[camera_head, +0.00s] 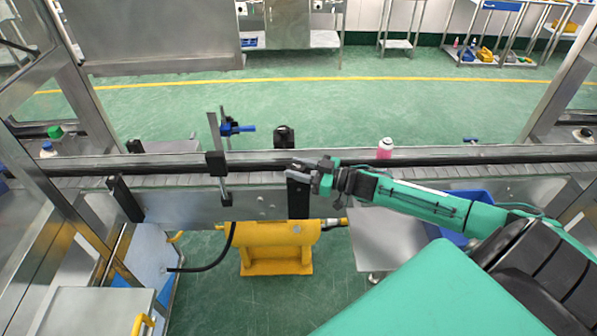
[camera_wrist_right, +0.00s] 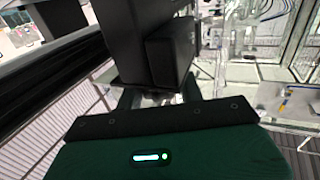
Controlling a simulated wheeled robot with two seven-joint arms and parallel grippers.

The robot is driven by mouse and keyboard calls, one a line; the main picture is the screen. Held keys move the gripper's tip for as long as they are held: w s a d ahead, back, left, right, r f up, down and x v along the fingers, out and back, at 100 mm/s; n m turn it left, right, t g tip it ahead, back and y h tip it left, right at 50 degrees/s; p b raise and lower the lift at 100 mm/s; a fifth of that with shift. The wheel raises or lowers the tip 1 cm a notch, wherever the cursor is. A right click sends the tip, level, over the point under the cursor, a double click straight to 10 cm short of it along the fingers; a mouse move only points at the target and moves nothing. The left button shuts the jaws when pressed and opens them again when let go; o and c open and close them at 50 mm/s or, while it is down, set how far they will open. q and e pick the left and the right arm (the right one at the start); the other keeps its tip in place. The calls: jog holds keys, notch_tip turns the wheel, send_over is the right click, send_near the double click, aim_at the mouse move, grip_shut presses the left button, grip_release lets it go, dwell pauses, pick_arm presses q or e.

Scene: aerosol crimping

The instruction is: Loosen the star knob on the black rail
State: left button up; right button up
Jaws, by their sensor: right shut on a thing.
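The black rail (camera_head: 450,161) runs across the conveyor in the head view, and it also shows as a dark bar in the wrist view (camera_wrist_right: 50,72). My right gripper (camera_head: 305,172) reaches in from the right to a black bracket (camera_head: 298,198) at the front of the rail. Its fingers are shut on the star knob there; the knob itself is mostly hidden by the gripper and the bracket. In the right wrist view a large black block (camera_wrist_right: 150,45) stands right in front of the gripper and covers the fingertips. My left gripper is not in view.
A pink bottle (camera_head: 385,148) stands on the conveyor right of the gripper. A clamp stand with a blue handle (camera_head: 232,129) is to the left. A yellow machine (camera_head: 275,245) sits below. A blue bin (camera_head: 470,199) is under my right arm.

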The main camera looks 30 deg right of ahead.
jog(key=n+g+y+b, duration=0.3)
jog(key=shift+w+f, duration=0.1)
jog(key=shift+f, duration=0.05)
jog(key=shift+n+g+y+b, duration=0.9)
jog(key=shift+n+g+y, duration=0.15)
jog(key=shift+g, duration=0.35)
jog(key=o, duration=1)
jog(key=shift+s+d+b, duration=0.25)
jog(key=shift+d+b, duration=0.05)
jog(key=shift+d, duration=0.1)
jog(key=b+v, duration=0.4)
jog(key=v, duration=0.8)
jog(key=shift+w+d, duration=0.1)
jog(key=shift+d, duration=0.35)
